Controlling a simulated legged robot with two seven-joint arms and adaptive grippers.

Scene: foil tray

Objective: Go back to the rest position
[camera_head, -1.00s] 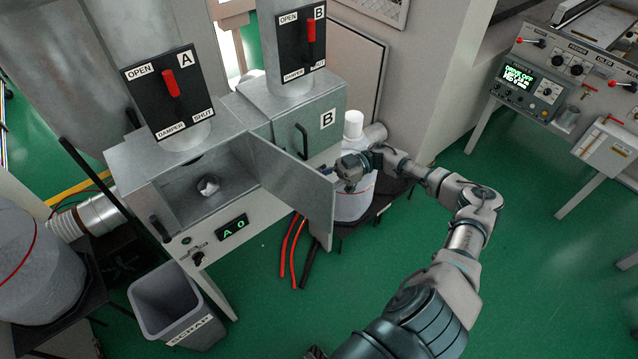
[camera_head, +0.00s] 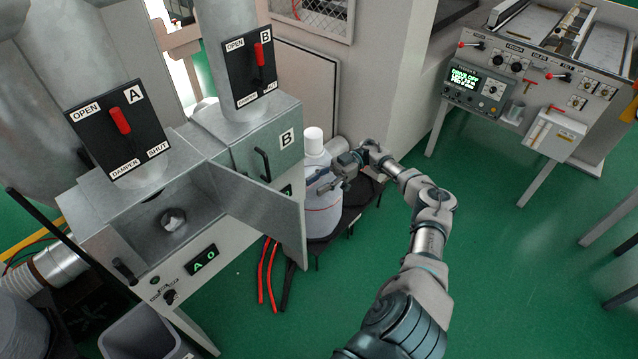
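My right arm comes in from the bottom right and bends back toward the two cabinets. My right gripper (camera_head: 322,181) is beside the white bottle (camera_head: 322,205), to the right of the open door (camera_head: 262,208) of cabinet A. Its two fingers look spread, with nothing seen between them. I cannot tell whether it touches the bottle. My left gripper is out of view. A crumpled silvery lump (camera_head: 173,219) lies inside the open chamber of cabinet A.
Damper panel A (camera_head: 118,130) and damper panel B (camera_head: 250,65) stand above the cabinets, both with red levers. A grey scrap bin (camera_head: 140,335) is at the bottom left. A control console (camera_head: 480,90) stands at the right. Green floor (camera_head: 500,270) is clear at the lower right.

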